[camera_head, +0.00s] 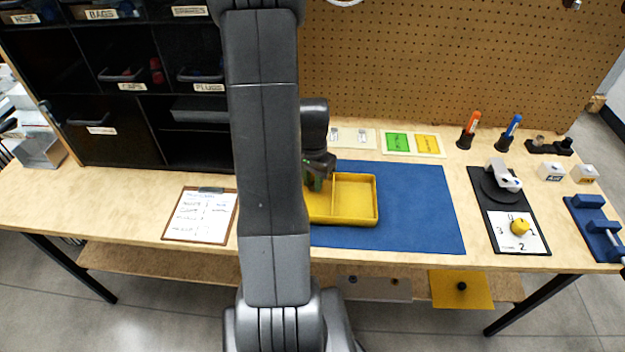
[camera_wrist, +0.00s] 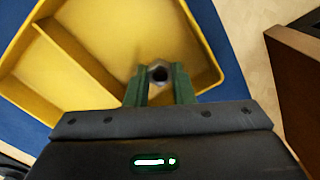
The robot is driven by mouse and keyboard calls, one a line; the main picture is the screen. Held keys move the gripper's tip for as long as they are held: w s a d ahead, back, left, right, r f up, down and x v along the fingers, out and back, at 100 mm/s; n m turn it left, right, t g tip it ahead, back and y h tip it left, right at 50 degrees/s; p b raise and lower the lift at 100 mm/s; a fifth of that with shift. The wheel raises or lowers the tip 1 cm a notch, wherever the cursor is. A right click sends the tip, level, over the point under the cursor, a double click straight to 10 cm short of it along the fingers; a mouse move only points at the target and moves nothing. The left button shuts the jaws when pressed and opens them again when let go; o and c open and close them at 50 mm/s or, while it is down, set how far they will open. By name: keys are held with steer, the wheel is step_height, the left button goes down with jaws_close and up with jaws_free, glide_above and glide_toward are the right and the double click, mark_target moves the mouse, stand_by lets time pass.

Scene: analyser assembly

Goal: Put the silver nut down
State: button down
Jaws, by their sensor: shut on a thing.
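In the wrist view, my gripper (camera_wrist: 160,84) is shut on the silver nut (camera_wrist: 159,71), a small ring with a dark hole held between green fingertips. The nut is over one compartment of the yellow tray (camera_wrist: 45,15); I cannot tell whether it touches the tray floor. In the head view, my gripper (camera_head: 316,184) is over the left part of the yellow tray (camera_head: 377,200), partly hidden by my arm. The nut is hidden there. The tray has a divider and lies on the blue mat (camera_head: 420,210).
A clipboard (camera_head: 200,215) lies left of the mat. Green and yellow cards (camera_head: 412,143) lie behind it. A black board with a dial (camera_head: 519,232), an orange marker (camera_head: 469,130) and a blue marker (camera_head: 508,133) stand to the right. The mat right of the tray is clear.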

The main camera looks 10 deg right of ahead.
mark_target(313, 184)
steer(key=shift+f, duration=0.2)
steer(key=c, duration=1.2)
jaws_free()
steer(key=shift+r, duration=0.1)
steer(key=shift+c, duration=0.2)
step_height(313, 184, up, 12)
steer(key=shift+r+p, duration=0.2)
steer(key=shift+p, duration=0.2)
